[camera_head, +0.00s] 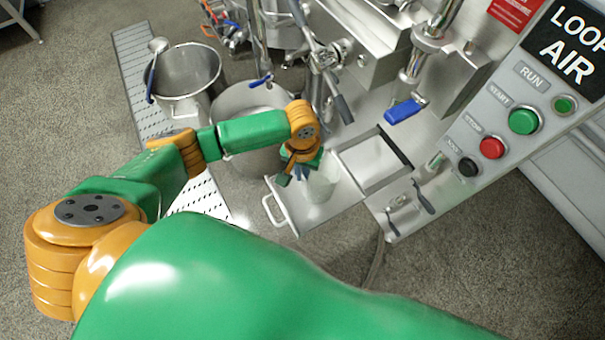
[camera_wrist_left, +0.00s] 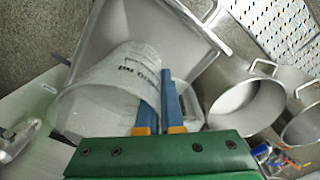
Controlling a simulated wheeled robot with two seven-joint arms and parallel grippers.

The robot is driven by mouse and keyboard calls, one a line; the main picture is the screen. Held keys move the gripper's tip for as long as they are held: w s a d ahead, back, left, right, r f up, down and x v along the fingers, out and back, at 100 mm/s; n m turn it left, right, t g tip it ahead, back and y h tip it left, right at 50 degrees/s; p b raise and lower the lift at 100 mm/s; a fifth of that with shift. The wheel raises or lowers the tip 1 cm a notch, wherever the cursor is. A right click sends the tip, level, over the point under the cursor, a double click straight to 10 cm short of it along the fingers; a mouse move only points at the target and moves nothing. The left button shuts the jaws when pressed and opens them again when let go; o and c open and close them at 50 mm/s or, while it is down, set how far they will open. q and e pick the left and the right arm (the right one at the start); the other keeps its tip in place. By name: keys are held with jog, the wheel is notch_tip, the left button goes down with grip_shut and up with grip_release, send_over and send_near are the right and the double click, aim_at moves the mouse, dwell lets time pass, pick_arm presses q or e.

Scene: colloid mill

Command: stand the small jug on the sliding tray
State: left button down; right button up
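The small jug (camera_head: 322,184) is translucent and whitish. In the head view it shows upright over the sliding tray (camera_head: 291,222), beside my left gripper (camera_head: 302,174). In the left wrist view the jug (camera_wrist_left: 108,88) has dark print on its side, and the tray (camera_wrist_left: 190,38) lies behind it. The two blue fingers of my left gripper (camera_wrist_left: 160,102) are close together at the jug's side, with its edge between them. Whether the jug's base touches the tray cannot be told. My right gripper is not in view.
A steel pot (camera_head: 186,82) with a ladle stands on a perforated strip (camera_head: 134,62), and a second pot (camera_head: 250,97) is nearer the mill. A control panel (camera_head: 500,125) with buttons is at right. A blue-handled lever (camera_head: 404,111) hangs above the tray area.

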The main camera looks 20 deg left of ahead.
pick_arm(q)
jog(key=c, duration=1.1)
grip_release()
jog(key=shift+o, duration=0.2)
notch_tip(320, 180, up, 12)
jog(key=p, duration=0.4)
jog(key=shift+r, duration=0.1)
